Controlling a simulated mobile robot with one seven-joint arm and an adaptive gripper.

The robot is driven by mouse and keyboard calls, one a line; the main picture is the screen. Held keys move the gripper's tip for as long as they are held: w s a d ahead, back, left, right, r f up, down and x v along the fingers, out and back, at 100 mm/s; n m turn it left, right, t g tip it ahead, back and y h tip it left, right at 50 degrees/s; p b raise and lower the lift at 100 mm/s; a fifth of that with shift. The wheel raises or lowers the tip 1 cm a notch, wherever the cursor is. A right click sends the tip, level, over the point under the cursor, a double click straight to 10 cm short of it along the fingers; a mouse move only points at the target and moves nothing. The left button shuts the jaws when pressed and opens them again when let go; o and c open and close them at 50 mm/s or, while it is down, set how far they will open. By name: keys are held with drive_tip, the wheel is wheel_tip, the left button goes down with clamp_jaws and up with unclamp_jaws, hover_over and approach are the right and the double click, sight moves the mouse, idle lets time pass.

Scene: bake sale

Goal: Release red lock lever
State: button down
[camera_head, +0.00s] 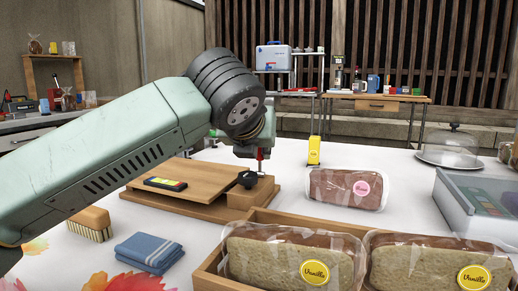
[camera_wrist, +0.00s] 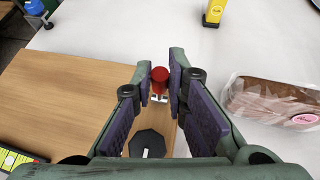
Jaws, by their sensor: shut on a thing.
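The red lock lever (camera_wrist: 159,75) stands up between my fingertips in the wrist view, at the end of a wooden block beside a black knob (camera_wrist: 147,142). A small red part of the lever also shows under my wrist in the head view (camera_head: 260,154). My gripper (camera_wrist: 160,83) points down over the wooden block and is shut on the red lever. The black knob sits on the block (camera_head: 242,196) of the wooden board fixture (camera_head: 185,205) in the head view. The lever's base is partly hidden.
A small black-and-yellow device (camera_head: 165,184) lies on the board. A yellow bottle (camera_head: 314,151) and a wrapped cake with a pink label (camera_head: 345,188) stand to the right. A wooden crate (camera_head: 285,216) with vanilla cakes, a blue towel (camera_head: 148,250) and a brush (camera_head: 91,223) are in front.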

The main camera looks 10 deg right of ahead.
drive_tip(key=shift+r, duration=0.1)
drive_tip(key=c, duration=1.6)
unclamp_jaws()
drive_tip(key=v, duration=1.2)
